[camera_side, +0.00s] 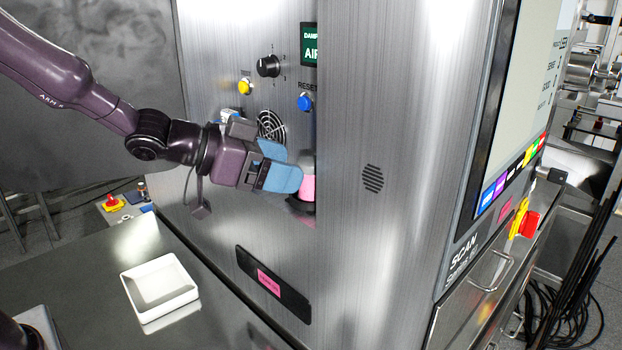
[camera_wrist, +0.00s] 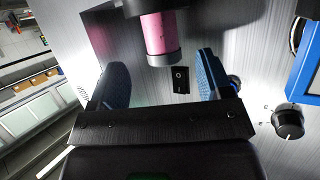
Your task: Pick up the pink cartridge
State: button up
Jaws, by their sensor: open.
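The pink cartridge (camera_side: 309,187) stands at the machine's metal front, partly hidden behind a blue finger in the side view. In the wrist view the pink cartridge (camera_wrist: 160,36) is a cylinder with a grey end, ahead of the fingers and between their lines. My gripper (camera_side: 285,165) is open, with its blue fingers close to the cartridge in the side view. In the wrist view my gripper (camera_wrist: 160,80) has its fingers wide apart with nothing between them. I cannot tell whether a finger touches the cartridge.
A white tray (camera_side: 188,294) sits on the metal table (camera_side: 95,278). The machine panel has a black knob (camera_side: 268,66), a yellow button (camera_side: 244,87) and a blue button (camera_side: 305,102). A metal corner panel (camera_side: 385,230) stands just right of the gripper.

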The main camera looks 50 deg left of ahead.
aim_at(311, 173)
jog(key=shift+x, duration=2.65)
jog(key=shift+a+f, duration=0.1)
jog(key=shift+a, duration=0.05)
jog(key=shift+c, duration=0.4)
jog(key=c, duration=0.9)
